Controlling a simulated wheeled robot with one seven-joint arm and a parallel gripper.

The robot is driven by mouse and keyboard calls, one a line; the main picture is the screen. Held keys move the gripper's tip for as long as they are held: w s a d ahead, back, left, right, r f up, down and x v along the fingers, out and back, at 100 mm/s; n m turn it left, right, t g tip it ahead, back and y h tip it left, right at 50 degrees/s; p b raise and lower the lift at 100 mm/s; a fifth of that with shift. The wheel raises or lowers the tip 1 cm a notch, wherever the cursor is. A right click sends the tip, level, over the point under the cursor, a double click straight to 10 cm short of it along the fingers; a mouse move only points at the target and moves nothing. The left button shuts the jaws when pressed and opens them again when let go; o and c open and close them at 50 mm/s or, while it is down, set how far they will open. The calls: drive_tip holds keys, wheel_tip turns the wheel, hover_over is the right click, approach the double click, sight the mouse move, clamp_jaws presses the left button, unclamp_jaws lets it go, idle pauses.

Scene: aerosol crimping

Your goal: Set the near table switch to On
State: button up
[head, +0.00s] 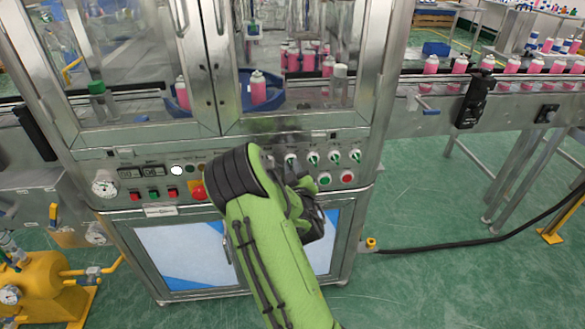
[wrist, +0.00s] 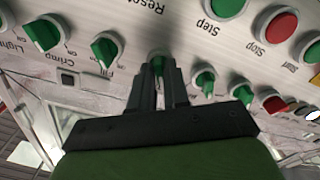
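The machine's control panel (head: 300,172) carries a row of green rotary switches, seen upside down in the wrist view. My gripper (wrist: 159,68) is at this row, its two narrow fingers close together on either side of one green switch (wrist: 158,62). The fingers look shut on it. Its label is hidden behind the fingers, so I cannot read whether it is the table switch or its exact setting. In the head view my arm hides the gripper's fingertips.
More green switches (wrist: 205,80) and a red one (wrist: 275,103) lie right in the wrist view. Green Step (wrist: 225,6) and red Stop (wrist: 280,25) buttons are close by. A red emergency button (head: 198,191) sits left of my arm. A conveyor (head: 510,85) carries pink cans.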

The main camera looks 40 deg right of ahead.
clamp_jaws()
drive_tip(key=shift+m, duration=0.4)
drive_tip(key=m+p, duration=0.4)
drive_tip(key=m, duration=0.7)
idle(0.4)
drive_tip(key=shift+o, duration=2.2)
unclamp_jaws()
drive_tip(key=shift+f, duration=0.1)
